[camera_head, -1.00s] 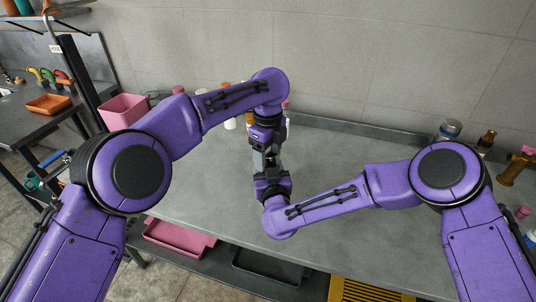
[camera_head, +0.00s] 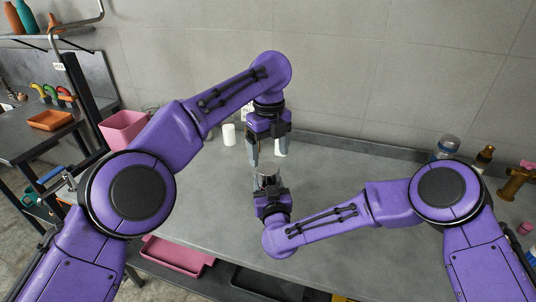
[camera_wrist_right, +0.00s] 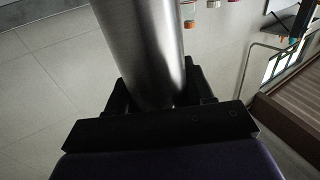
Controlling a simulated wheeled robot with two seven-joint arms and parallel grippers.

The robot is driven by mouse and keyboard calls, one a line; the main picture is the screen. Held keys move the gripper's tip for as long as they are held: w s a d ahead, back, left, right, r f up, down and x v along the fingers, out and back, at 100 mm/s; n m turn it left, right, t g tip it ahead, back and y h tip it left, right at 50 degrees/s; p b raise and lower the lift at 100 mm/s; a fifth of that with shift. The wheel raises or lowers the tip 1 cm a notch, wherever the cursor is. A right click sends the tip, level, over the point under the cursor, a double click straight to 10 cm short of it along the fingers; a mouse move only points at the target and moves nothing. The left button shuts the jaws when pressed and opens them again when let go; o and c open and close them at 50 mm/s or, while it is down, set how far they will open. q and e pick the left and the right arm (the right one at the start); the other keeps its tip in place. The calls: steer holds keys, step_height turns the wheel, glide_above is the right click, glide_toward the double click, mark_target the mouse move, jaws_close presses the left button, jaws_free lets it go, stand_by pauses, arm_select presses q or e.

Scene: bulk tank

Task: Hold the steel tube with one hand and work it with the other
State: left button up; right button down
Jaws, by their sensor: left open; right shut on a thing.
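The steel tube (camera_head: 266,180) is in the middle of the head view, held above the grey worktop. My right gripper (camera_head: 268,188) is shut on it from below. In the right wrist view the tube (camera_wrist_right: 145,45) is a wide brushed cylinder between the dark jaws (camera_wrist_right: 160,100). My left gripper (camera_head: 266,158) is open and points down just above the tube's upper end. Its fingers look empty; whether a fingertip touches the tube I cannot tell.
The grey worktop (camera_head: 340,200) is mostly clear around the arms. White containers (camera_head: 229,134) stand at the back. Bottles (camera_head: 447,147) and a brass fitting (camera_head: 515,182) stand at the right. A pink bin (camera_head: 122,130) is at the left, and a pink tray (camera_head: 175,256) lies below the worktop.

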mark_target(268, 168)
arm_select(q)
steer(key=shift+r+m, duration=0.15)
steer(key=shift+m, duration=0.35)
step_height(268, 168, down, 8)
steer(key=shift+a+r, duration=0.1)
steer(key=shift+r, duration=0.05)
steer(key=c, duration=1.1)
steer(key=n, duration=0.3)
